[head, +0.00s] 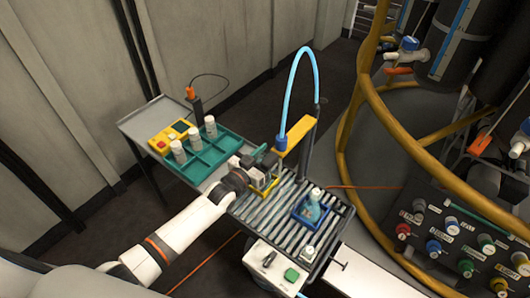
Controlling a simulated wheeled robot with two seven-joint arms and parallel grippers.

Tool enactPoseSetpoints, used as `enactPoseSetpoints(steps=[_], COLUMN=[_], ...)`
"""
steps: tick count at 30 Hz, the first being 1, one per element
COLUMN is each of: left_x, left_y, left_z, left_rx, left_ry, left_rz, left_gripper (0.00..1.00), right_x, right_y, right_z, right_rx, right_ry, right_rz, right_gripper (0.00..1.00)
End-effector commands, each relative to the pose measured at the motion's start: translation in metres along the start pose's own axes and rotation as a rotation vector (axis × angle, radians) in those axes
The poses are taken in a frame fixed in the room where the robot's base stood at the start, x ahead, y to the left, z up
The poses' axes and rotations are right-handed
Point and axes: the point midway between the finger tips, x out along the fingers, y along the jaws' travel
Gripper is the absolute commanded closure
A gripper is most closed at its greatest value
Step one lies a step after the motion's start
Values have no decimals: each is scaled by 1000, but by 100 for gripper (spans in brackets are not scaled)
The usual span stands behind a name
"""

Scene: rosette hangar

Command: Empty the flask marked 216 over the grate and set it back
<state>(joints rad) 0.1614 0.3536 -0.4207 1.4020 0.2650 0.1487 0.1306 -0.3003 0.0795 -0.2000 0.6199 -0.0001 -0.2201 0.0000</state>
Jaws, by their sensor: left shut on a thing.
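My left gripper (268,172) is at the left end of the slatted grate (270,212). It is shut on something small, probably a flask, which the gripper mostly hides. A yellow frame (264,197) sits on the grate right at the gripper. A pale blue flask (313,203) stands in a blue frame (299,214) on the right part of the grate. I cannot read the number 216 on anything. My right gripper is not in view.
A teal tray (200,168) with several white bottles (178,151) and a yellow box (168,138) fill the left of the bench. A blue hose (290,82) arches above a yellow bar (295,132). A small white-capped bottle (309,253) stands at the front. Yellow railing (372,100) curves at right.

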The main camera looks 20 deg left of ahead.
Motion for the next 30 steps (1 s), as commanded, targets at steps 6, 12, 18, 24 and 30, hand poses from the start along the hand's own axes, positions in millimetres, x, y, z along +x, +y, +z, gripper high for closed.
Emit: enactPoseSetpoints(steps=[6, 12, 18, 24, 30], left_x=[0, 0, 0, 1, 1], left_y=[0, 0, 0, 0, 0], left_z=[0, -5, -14, -20, -20], left_rx=[0, 0, 0, 0, 0], left_ry=[-1, -1, -1, -2, -2], left_rz=[0, 0, 0, 0, 0], left_gripper=[100, 100, 100, 100, 100], right_x=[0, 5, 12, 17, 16], right_y=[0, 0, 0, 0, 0], right_z=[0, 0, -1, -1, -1], right_rx=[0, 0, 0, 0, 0], right_ry=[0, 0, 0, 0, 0], right_rz=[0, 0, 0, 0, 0], right_gripper=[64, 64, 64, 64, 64])
